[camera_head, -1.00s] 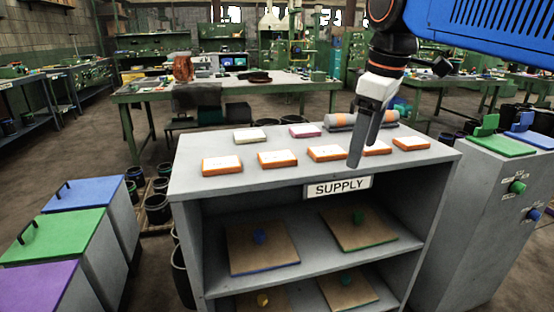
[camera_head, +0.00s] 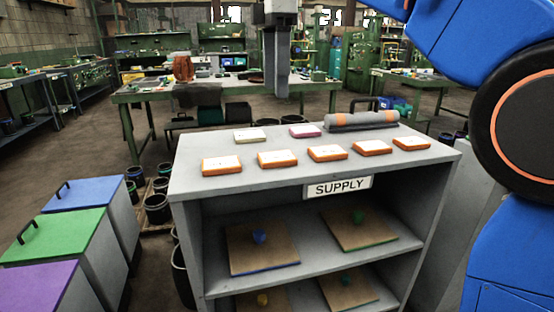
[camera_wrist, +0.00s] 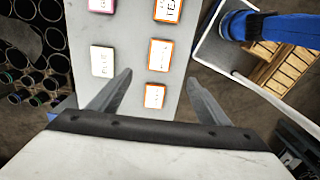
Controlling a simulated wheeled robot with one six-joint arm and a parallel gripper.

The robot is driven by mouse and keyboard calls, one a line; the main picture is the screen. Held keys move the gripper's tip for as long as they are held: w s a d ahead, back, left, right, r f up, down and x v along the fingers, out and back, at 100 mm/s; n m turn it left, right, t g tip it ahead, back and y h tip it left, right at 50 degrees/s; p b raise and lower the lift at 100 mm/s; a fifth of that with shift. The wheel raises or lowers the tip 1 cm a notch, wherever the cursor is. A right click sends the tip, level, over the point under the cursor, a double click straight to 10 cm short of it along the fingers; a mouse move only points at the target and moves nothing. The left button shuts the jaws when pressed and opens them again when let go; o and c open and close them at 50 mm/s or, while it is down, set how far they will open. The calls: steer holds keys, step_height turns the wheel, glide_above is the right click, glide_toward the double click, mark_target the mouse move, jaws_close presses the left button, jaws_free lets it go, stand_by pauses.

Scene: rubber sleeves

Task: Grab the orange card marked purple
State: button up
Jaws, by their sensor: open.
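Several orange-edged white cards lie in a row along the front of the grey supply shelf's top. From left to right in the head view they are the first (camera_head: 222,166), second (camera_head: 277,160), third (camera_head: 327,153), fourth (camera_head: 372,148) and fifth (camera_head: 411,143). Their markings are too small to read, so I cannot tell which is marked purple. My gripper (camera_head: 277,92) is open and empty, fingers down, above the cards.
A cream card (camera_head: 250,136) and a pink card (camera_head: 305,131) lie behind the row. A grey and orange roll (camera_head: 362,120) lies at the back right of the supply shelf (camera_head: 190,185). Lidded blue, green and purple bins stand at the left.

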glide_above(273, 156)
steer(key=f, duration=1)
steer(key=shift+w+d+f, duration=0.1)
steer(key=shift+d+f, duration=0.15)
steer(key=shift+f, duration=0.15)
steer(key=shift+a+f, duration=0.15)
steer(key=shift+f, duration=1.2)
steer(key=shift+a+f, duration=0.15)
steer(key=shift+f, duration=1.15)
steer(key=c, duration=1.1)
